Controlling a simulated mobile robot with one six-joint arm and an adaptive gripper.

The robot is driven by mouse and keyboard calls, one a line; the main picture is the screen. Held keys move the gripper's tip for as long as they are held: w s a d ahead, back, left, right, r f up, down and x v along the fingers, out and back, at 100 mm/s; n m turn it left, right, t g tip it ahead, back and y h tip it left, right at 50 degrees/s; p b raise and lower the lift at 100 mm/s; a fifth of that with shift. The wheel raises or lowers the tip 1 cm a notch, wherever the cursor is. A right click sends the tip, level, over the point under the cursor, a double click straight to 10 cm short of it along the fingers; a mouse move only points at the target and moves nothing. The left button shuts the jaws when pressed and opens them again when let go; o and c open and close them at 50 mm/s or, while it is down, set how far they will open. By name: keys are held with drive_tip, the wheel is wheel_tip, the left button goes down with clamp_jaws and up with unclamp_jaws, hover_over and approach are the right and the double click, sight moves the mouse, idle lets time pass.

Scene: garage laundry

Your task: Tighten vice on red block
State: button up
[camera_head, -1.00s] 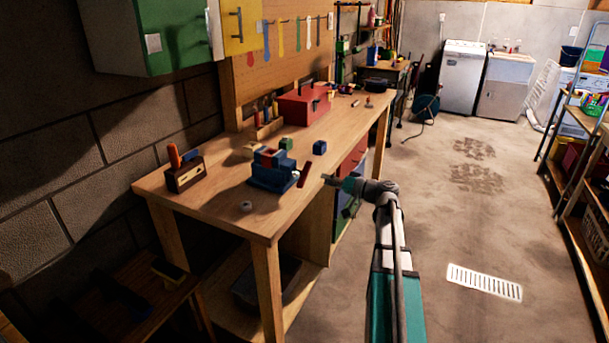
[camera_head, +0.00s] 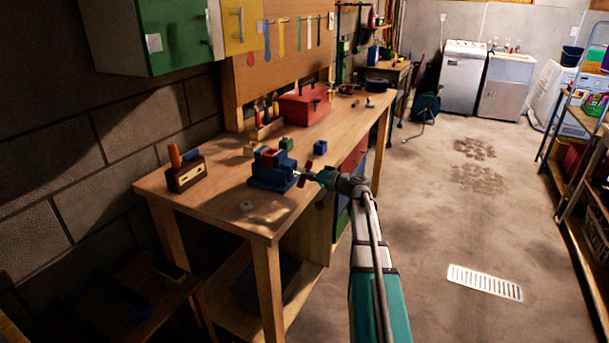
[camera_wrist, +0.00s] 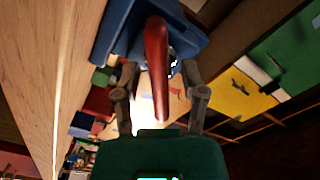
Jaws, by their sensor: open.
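The blue vice (camera_head: 270,173) stands on the workbench near its front edge. It also shows in the wrist view (camera_wrist: 205,50). A red block (camera_head: 270,154) sits at the top of the vice, between its jaws; whether it is gripped firmly I cannot tell. The red vice handle (camera_wrist: 157,65) points toward my wrist camera, between the two fingers. My gripper (camera_wrist: 160,95) is open around the handle, one finger on each side, with no clear contact. In the head view my gripper (camera_head: 305,176) is at the vice's right side and partly hides the handle.
The wooden workbench (camera_head: 225,208) holds a small blue block (camera_head: 320,147), a green block (camera_head: 287,143), a red toolbox (camera_head: 304,105) and a wooden tool holder (camera_head: 186,175). The floor to the right is clear.

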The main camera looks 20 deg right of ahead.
clamp_jaws()
drive_tip(key=shift+m, duration=0.6)
unclamp_jaws()
drive_tip(key=shift+s+d, duration=0.1)
